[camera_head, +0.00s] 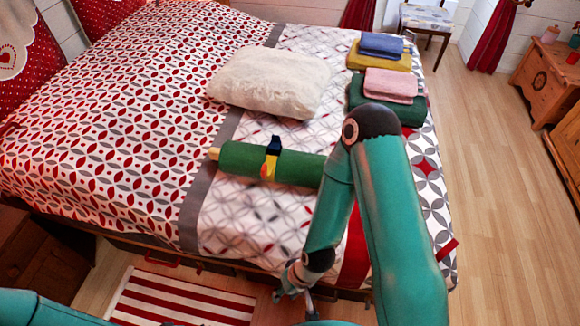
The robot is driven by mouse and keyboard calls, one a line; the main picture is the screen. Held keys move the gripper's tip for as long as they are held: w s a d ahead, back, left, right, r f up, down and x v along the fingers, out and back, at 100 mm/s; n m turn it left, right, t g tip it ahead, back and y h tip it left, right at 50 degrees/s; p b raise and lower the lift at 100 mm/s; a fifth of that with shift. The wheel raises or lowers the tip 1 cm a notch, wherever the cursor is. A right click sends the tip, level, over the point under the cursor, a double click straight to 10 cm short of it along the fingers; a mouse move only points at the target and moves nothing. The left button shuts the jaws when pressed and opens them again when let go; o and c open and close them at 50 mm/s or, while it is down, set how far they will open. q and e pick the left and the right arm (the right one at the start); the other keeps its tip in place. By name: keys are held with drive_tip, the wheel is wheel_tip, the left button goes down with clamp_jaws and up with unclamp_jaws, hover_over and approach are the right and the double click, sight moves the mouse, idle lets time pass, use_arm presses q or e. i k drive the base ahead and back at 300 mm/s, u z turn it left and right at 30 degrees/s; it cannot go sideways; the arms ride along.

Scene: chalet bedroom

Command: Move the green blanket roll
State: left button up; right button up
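The green blanket roll (237,160) lies crosswise on the bed, on the patterned grey and white band. It has a dark blue and yellow band (271,158) around its middle and a pale left end. My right arm hides its right end. My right gripper (309,299) is low in the picture, in front of the bed's near edge and well apart from the roll. It is small and partly hidden, so I cannot tell whether it is open. Only a link of my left arm shows at the bottom left; its gripper is out of view.
A cream pillow (268,82) lies behind the roll. Folded blankets, pink (391,86) on green and blue (381,45) on yellow, lie at the bed's right side. A striped rug (180,301) lies on the floor. Open floor (490,180) is at right.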

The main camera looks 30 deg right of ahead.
sight(300, 169)
drive_tip(key=z, duration=3.45)
drive_tip(key=k, duration=0.2)
drive_tip(key=u, duration=1.8)
drive_tip(key=k, duration=0.55)
drive_tip(key=u, duration=0.6)
drive_tip(key=i, duration=1)
drive_tip(key=z, duration=0.75)
